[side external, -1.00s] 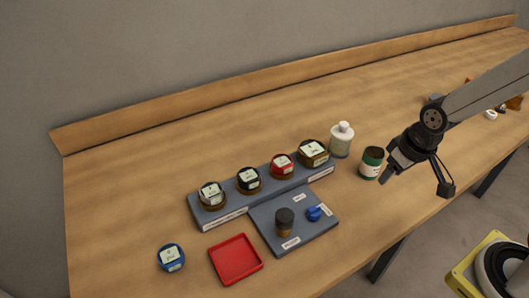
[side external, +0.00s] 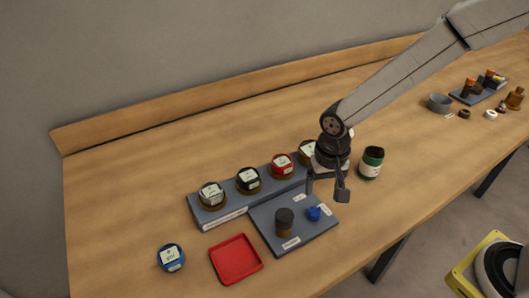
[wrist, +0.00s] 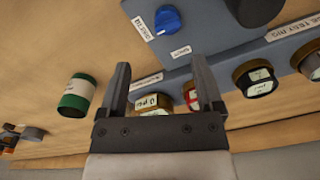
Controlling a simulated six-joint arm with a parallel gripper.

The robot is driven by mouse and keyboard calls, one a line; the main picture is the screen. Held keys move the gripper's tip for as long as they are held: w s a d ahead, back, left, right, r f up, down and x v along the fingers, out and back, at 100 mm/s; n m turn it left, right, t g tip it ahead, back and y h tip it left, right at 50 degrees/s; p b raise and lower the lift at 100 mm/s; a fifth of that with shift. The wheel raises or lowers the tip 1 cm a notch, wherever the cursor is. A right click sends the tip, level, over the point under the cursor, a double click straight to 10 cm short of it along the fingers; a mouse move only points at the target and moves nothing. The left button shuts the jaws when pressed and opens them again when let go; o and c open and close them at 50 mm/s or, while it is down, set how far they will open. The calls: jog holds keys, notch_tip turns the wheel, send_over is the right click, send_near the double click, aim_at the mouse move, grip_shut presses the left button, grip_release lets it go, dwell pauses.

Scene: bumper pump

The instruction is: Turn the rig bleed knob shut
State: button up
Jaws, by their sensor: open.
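The blue bleed knob (side external: 313,213) sits at the right side of the grey-blue rig plate (side external: 268,236). In the wrist view the knob (wrist: 168,20) is near the top, beyond my fingertips, with small white labels beside it. My gripper (side external: 327,192) is open and empty, above the plate's back right corner. In the wrist view my gripper's fingers (wrist: 161,70) stand apart, and the knob lies ahead of the gap without touching them.
A raised strip (side external: 232,214) behind the plate holds several lidded jars, one partly behind my gripper. A green-topped jar (side external: 371,163) stands to the right. A red tray (side external: 236,260) and a blue-lidded jar (side external: 171,257) are at the front left. More items lie far right.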

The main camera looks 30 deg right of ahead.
aim_at(315, 208)
jog(key=shift+w+a+f, duration=0.15)
jog(key=shift+a+f, duration=0.1)
jog(key=shift+a, duration=0.35)
jog(key=shift+f, duration=0.1)
jog(key=shift+f, duration=3.8)
grip_shut()
